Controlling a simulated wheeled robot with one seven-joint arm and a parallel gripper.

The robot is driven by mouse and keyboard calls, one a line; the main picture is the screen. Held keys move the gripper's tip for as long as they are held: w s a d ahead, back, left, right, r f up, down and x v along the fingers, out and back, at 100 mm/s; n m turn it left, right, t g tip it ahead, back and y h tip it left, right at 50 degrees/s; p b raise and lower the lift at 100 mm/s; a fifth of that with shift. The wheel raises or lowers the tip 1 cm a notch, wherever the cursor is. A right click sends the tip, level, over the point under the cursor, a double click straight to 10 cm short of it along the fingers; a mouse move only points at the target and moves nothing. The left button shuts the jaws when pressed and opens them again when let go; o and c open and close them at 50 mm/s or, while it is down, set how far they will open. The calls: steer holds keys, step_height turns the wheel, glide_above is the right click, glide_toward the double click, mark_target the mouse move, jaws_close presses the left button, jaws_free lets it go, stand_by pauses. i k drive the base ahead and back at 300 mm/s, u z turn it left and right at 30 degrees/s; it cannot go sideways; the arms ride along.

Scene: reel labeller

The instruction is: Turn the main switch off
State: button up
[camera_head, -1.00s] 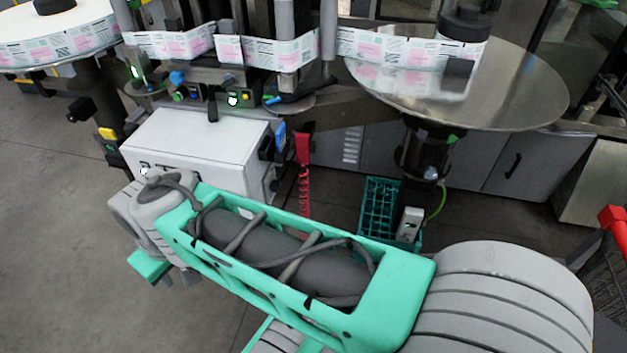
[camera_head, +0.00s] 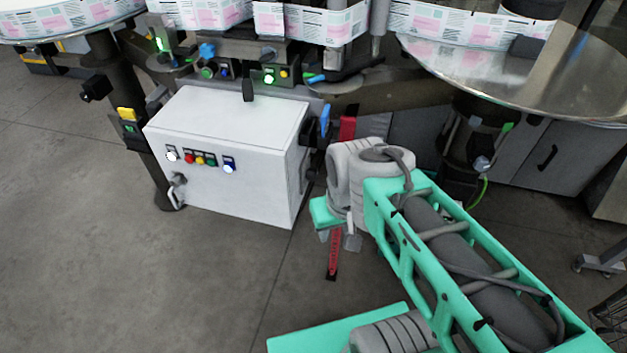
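The white control box (camera_head: 228,130) stands left of centre. Its front has a row of small coloured buttons (camera_head: 201,160) and a grey handle-like fitting (camera_head: 177,188) at its lower left. Dark fittings (camera_head: 309,170) show on its right side. I cannot tell for sure which of these is the main switch, or its position. My gripper (camera_head: 340,238) is just right of the box's right side, apart from the front controls.
A round metal table (camera_head: 480,75) is at the upper right. The floor (camera_head: 100,250) in front and left is clear.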

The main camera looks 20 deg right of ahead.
mark_target(312, 174)
steer(key=u, duration=1.35)
steer(key=k, duration=0.6)
